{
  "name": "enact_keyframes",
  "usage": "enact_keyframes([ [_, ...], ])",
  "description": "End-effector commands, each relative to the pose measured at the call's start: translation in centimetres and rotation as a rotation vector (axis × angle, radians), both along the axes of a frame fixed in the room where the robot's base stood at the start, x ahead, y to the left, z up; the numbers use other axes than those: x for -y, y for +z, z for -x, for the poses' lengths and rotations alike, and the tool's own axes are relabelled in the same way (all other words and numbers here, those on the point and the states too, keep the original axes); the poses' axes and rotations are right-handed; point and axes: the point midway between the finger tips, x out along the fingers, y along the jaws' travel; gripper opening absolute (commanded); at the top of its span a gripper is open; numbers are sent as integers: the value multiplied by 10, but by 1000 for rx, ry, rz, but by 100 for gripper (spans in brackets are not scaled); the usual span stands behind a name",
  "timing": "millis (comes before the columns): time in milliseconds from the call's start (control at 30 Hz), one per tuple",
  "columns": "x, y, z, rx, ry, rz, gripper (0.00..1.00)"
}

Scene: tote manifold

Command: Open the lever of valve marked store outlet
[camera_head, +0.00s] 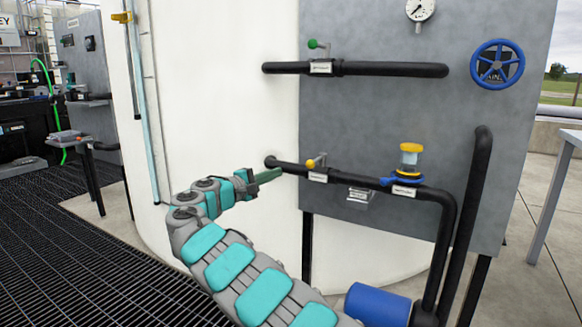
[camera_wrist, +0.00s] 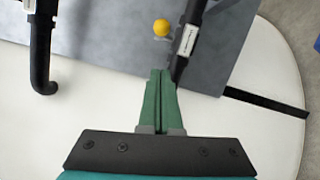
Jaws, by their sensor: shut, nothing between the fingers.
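Two lever valves sit on the grey panel. One has a yellow knob (camera_head: 316,161) on the lower black pipe; the other has a green knob (camera_head: 314,44) on the upper pipe. Each has a white label, too small to read, so I cannot tell which is store outlet. My gripper (camera_head: 279,173) is shut and empty, left of the yellow-knobbed valve in the head view. In the wrist view my closed green fingers (camera_wrist: 161,78) point toward the yellow knob (camera_wrist: 161,27), apart from it. The fingers lie beside the lower pipe and its white label (camera_wrist: 187,40).
A blue handwheel (camera_head: 497,64) and a gauge (camera_head: 420,9) are on the panel's upper right. A yellow-capped, blue-based fitting (camera_head: 409,160) stands on the lower pipe. A blue cylinder (camera_head: 376,306) lies below. A white tank (camera_head: 230,90) curves behind my arm.

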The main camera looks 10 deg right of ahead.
Motion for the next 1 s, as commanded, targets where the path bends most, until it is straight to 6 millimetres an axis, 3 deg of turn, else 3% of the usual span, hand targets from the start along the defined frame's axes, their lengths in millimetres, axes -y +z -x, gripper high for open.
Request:
enact_keyframes([
  [100,-12,-6,-4,7,21,3,0],
  [233,-8,-5,-9,9,23,4,0],
  [700,48,-1,-56,11,23,1,0],
  [900,65,-2,-70,8,23,2,0],
  [1000,70,3,-64,14,22,6,0],
])
